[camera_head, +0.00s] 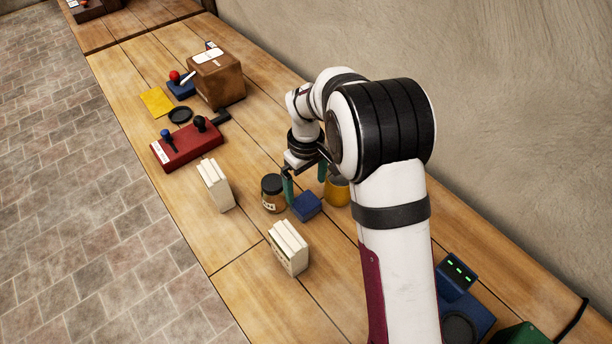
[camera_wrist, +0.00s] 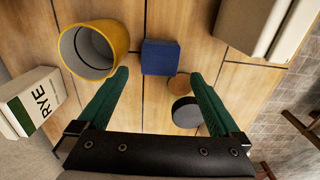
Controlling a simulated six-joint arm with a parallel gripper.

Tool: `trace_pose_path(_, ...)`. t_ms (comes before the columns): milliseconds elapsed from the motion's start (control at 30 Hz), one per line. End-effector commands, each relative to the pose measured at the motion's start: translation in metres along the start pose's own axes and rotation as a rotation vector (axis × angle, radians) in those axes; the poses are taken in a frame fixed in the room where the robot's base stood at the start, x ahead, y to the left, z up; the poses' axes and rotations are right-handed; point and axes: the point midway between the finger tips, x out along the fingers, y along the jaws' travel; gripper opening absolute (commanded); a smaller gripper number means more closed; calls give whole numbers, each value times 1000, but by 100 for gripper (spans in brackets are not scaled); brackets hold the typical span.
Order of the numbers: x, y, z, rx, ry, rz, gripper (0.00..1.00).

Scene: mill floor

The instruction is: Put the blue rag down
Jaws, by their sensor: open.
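The blue rag (camera_head: 307,205) is a folded, squared block lying on the wooden bench, between a brown jar and a yellow mug. It also shows in the wrist view (camera_wrist: 160,57), just beyond the fingertips and between their lines. My gripper (camera_head: 305,182) has two green fingers spread wide apart, with nothing seen between them. The exact height of the fingertips above the bench is hard to tell.
The dark-lidded jar (camera_head: 273,193) stands close left of the rag and the yellow mug (camera_head: 338,191) close right. Cream packs (camera_head: 289,248) (camera_head: 215,185) stand nearby. A red control box (camera_head: 187,148) and a brown box (camera_head: 217,80) lie farther back. A wall (camera_head: 480,110) runs along the right.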

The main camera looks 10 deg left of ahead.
Motion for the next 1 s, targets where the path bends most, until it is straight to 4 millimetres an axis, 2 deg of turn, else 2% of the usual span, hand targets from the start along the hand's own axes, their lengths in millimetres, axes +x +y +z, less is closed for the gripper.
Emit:
trace_pose_path(33, -13, 0, -1, 1, 4, 2, 100)
trace_pose_path(133, -31, 0, 0, 0, 1, 1, 100)
trace_pose_path(233, -41, 0, 0, 1, 1, 0, 100)
trace_pose_path(367, -45, 0, 1, 3, 0, 0, 100)
trace_pose_path(433, -55, 0, 10, 45, 3, -4, 100)
trace_pose_path(467, -64, 0, 20, 88, 5, -8, 100)
trace_pose_path(533, -94, -4, 58, 244, 12, -24, 100)
trace_pose_path(633, -133, -25, 134, 552, 17, -62, 100)
trace_pose_path(700, -147, -49, 185, 769, 17, -91, 100)
trace_pose_path(800, -147, -86, 242, 1032, 14, -132, 100)
trace_pose_path(900, -139, -112, 273, 1196, 8, -159, 100)
trace_pose_path(1000, -134, -123, 284, 1265, 4, -171, 100)
